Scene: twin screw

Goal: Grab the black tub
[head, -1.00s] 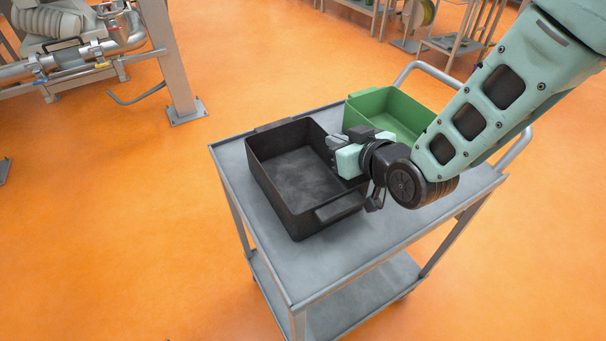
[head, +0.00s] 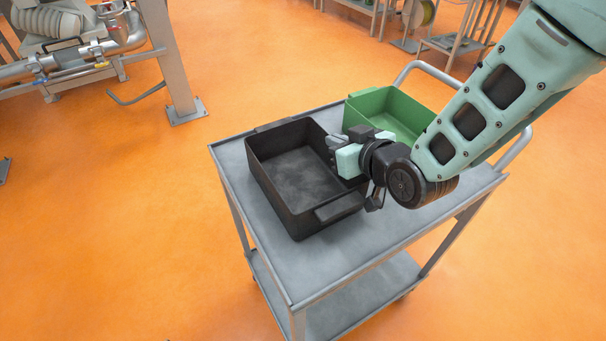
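The black tub (head: 297,180) is an open, empty rectangular box with a handle lip at each short end. It sits upright on the top shelf of a grey cart (head: 385,244), toward the left. My gripper (head: 338,150) is at the tub's right long wall, with its fingers at the rim. The fingertips are small and dark against the dark wall, so I cannot tell whether they are closed on it.
A green tub (head: 392,112) stands on the cart behind my gripper, partly hidden by my arm. The cart has a tubular handle (head: 440,72) at the far right. Orange floor around the cart is clear. A metal post (head: 170,60) and pipework stand at the back left.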

